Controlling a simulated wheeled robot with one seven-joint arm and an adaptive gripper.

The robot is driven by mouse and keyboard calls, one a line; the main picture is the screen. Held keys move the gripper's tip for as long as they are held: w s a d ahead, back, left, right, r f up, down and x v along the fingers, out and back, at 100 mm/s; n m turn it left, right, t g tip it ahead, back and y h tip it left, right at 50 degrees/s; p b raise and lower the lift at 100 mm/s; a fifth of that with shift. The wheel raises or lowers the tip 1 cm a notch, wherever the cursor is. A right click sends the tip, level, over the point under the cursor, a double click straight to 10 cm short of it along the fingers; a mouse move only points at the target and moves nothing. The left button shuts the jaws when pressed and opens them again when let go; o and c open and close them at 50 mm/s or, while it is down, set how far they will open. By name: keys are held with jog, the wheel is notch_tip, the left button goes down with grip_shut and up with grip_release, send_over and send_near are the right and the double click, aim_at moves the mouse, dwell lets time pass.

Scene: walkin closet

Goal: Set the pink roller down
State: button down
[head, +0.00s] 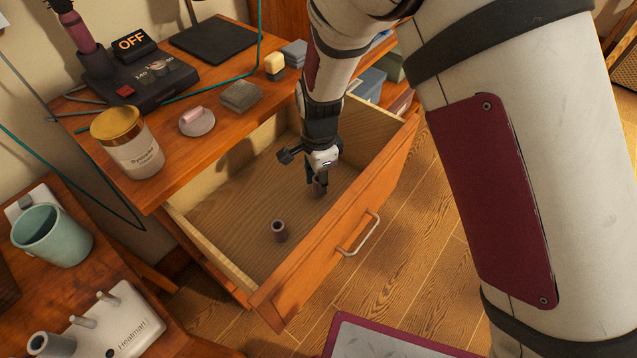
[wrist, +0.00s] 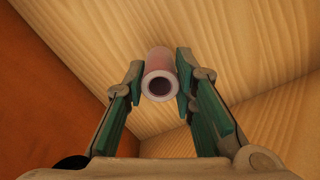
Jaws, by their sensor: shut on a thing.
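The pink roller (wrist: 162,59) is a short hollow tube. In the wrist view it sits between the two fingertips of my gripper (wrist: 160,78), its open end facing the camera. My gripper is shut on it. In the head view my gripper (head: 317,181) points down inside the open drawer (head: 225,212), close to the front panel and towards the right end. The roller is mostly hidden there by the fingers. It is low over the wooden drawer floor; I cannot tell whether it touches.
Another small dark pinkish roller (head: 279,231) stands on the drawer floor, left of my gripper. The drawer front (head: 345,225) and side walls surround my gripper. A jar (head: 128,145) and a grey block (head: 241,96) stand on the top above.

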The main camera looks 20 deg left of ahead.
jog(key=shift+f, duration=0.75)
jog(key=c, duration=1.3)
grip_release()
jog(key=shift+f, duration=0.15)
jog(key=shift+r+p, duration=0.9)
jog(key=shift+r, duration=5.3)
